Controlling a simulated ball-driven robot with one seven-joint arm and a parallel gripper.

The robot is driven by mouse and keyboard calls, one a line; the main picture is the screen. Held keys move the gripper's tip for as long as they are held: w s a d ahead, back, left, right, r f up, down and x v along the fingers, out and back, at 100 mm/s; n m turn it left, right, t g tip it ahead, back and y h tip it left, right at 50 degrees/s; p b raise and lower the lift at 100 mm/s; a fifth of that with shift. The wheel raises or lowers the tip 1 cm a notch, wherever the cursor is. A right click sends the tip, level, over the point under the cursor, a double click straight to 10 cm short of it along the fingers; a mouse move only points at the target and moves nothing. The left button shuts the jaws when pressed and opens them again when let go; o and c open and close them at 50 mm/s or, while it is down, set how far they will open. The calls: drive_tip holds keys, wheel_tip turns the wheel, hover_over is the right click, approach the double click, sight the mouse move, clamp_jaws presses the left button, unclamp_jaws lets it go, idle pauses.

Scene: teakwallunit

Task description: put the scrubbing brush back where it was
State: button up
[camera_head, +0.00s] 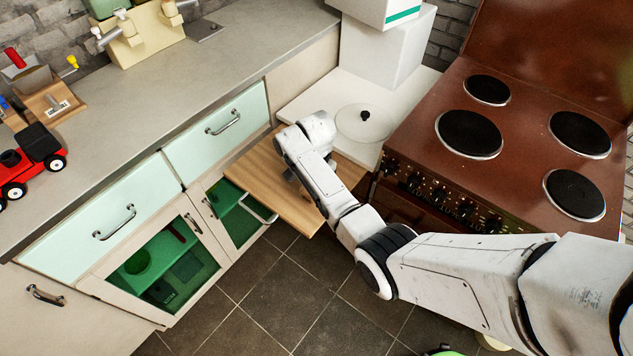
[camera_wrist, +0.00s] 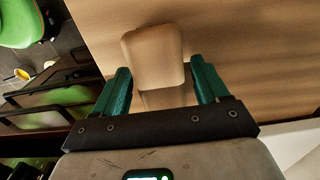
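A pale wooden block-shaped thing (camera_wrist: 153,58), which looks like the scrubbing brush, stands out from the wood-grain surface (camera_wrist: 245,50) in the wrist view. My gripper (camera_wrist: 160,80) has its two green fingers well apart on either side of it. In the head view my gripper (camera_head: 291,176) points down over the pulled-out wooden board (camera_head: 262,178), between the counter and the stove. My wrist hides the brush there.
The brown stove (camera_head: 500,130) stands close on the right, with a white surface and round lid (camera_head: 362,122) behind the board. A red toy truck (camera_head: 30,165) sits on the counter.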

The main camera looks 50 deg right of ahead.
drive_tip(key=shift+o, duration=0.3)
wheel_tip(320, 180, up, 12)
drive_tip(key=s+a+f+n, duration=0.1)
drive_tip(key=s+a+n, duration=0.4)
drive_tip(key=s, duration=0.3)
drive_tip(key=s+a+f+n, duration=0.2)
drive_tip(key=s+a+n, duration=0.3)
drive_tip(key=s, duration=0.4)
drive_tip(key=s+a+f+n+t, duration=0.1)
drive_tip(key=s+a+n, duration=0.3)
drive_tip(key=s+n, duration=0.3)
drive_tip(key=shift+s+a+f, duration=0.3)
drive_tip(key=shift+s+a, duration=0.1)
drive_tip(key=shift+s, duration=0.8)
